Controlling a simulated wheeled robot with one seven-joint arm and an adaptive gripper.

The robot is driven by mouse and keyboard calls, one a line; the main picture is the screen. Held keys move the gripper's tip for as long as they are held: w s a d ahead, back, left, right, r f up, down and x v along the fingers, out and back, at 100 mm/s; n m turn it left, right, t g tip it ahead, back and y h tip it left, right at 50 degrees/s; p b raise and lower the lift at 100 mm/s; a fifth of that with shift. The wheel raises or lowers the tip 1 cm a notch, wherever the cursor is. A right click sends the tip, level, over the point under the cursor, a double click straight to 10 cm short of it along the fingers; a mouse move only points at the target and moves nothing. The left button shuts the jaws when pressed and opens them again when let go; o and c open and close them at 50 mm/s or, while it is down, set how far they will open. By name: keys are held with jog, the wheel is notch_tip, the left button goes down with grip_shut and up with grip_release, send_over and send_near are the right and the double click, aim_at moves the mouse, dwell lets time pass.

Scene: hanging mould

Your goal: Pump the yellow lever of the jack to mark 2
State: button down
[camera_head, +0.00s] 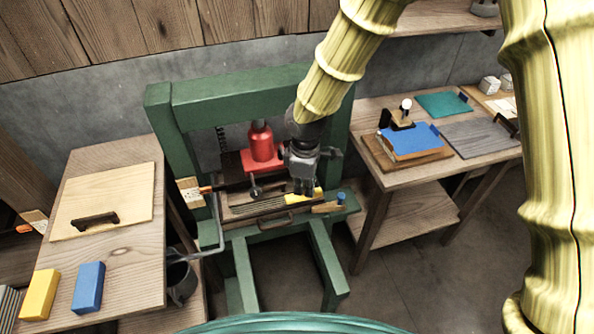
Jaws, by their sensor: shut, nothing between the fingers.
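The red jack (261,143) stands upright inside the green press frame (185,110). A short yellow piece (318,194), apparently the lever's end, shows low in the frame, right of the jack. My gripper (305,190) points down in front of it, shut and empty. Its fingers cover part of the yellow piece, and I cannot tell whether they touch it. A pale card (189,190) with an orange pointer is on the frame's left post. Its marks are too small to read.
A wooden table (125,262) on the left bears a board with a black handle, plus yellow and blue blocks. The right table (385,181) bears a blue-topped stack and plates. A grey bent bar (219,225) sticks out at the press's left front.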

jog(key=shift+r, duration=0.5)
jog(key=shift+f, duration=0.1)
jog(key=shift+f+b, duration=3.55)
jog(key=shift+f, duration=3.5)
notch_tip(320, 180, up, 14)
jog(key=p, duration=1)
jog(key=shift+r+p, duration=0.1)
jog(key=shift+p, duration=0.3)
